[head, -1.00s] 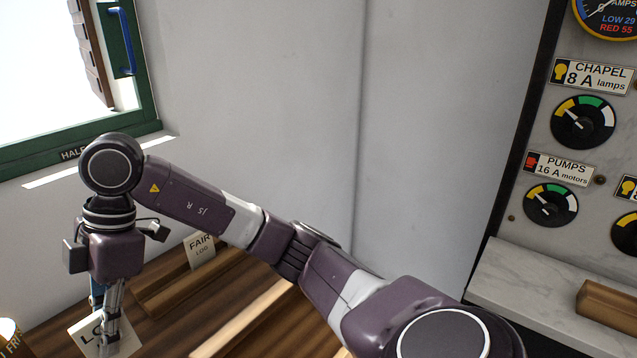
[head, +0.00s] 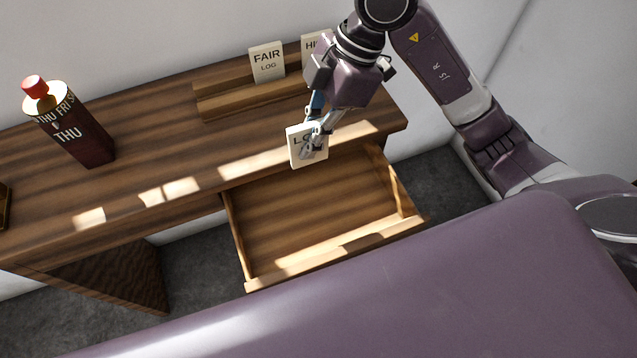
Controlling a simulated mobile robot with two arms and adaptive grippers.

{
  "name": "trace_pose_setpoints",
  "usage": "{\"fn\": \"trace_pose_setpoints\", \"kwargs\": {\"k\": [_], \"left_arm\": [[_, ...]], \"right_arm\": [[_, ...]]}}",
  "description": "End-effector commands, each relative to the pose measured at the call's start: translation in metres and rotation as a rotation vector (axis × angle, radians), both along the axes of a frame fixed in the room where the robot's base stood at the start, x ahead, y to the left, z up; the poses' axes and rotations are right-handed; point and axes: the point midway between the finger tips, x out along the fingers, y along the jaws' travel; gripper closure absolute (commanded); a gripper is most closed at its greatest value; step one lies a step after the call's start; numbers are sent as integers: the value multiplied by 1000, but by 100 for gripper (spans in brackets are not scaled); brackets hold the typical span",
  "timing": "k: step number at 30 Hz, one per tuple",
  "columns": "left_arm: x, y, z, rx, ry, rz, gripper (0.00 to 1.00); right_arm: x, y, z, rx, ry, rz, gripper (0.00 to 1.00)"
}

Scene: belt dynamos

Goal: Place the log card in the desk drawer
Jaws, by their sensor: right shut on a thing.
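The log card (head: 296,155) is a small white card with dark lettering, partly covered by the fingers. My right gripper (head: 313,142) is shut on it and holds it upright, in the picture over the back part of the drawer near the desk's front edge. The desk drawer (head: 300,222) is pulled open, and the part of its inside that shows is empty. The wooden desk (head: 150,190) stands against the wall. My left gripper is not in view.
A wooden rack (head: 225,104) at the back of the desk holds a FAIR LOG card (head: 267,62) and another card (head: 314,46), partly hidden by my right arm. A dark bottle-like container with a red top (head: 85,135) stands at the left.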

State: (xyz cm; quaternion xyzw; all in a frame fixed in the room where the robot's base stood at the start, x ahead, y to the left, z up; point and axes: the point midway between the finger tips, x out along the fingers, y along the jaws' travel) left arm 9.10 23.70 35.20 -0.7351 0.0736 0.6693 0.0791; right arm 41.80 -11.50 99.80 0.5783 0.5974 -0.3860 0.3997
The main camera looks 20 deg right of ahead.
Motion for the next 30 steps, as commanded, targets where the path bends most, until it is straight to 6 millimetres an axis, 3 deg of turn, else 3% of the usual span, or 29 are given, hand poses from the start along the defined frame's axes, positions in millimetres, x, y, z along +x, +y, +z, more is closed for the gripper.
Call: {"fn": "trace_pose_setpoints", "kwargs": {"k": [6,12,30], "left_arm": [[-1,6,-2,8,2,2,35],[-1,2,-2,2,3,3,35],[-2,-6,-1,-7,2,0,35]], "right_arm": [[-2,-1,-62,-2,9,-1,100],[-1,-1,-106,-2,5,-1,100],[0,0,-167,0,0,0,100]]}}
